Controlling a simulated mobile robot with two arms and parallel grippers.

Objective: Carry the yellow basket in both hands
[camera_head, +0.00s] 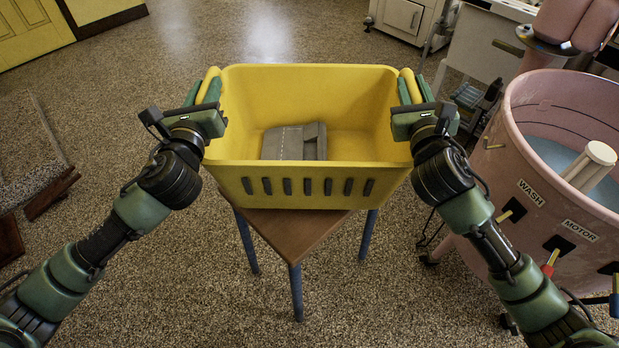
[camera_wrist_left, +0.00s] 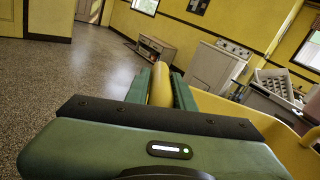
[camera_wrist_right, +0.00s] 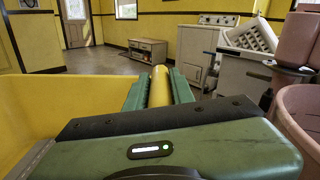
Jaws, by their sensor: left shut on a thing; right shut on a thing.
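The yellow basket (camera_head: 310,175) is in the middle of the head view, upright, with a folded grey cloth (camera_head: 292,143) inside. A row of dark slots runs along its near wall. My left gripper (camera_head: 208,88) is shut on the basket's left handle, which shows between the fingers in the left wrist view (camera_wrist_left: 157,88). My right gripper (camera_head: 411,90) is shut on the right handle, seen between the fingers in the right wrist view (camera_wrist_right: 160,88). A brown-topped stool (camera_head: 292,232) with blue legs is under the basket; whether they touch cannot be told.
A pink washer tub (camera_head: 540,215) labelled WASH and MOTOR stands close on the right. A brown piece of furniture (camera_head: 28,150) is at the left edge. A white appliance (camera_head: 403,18) stands at the back. Speckled floor is open at left and behind the basket.

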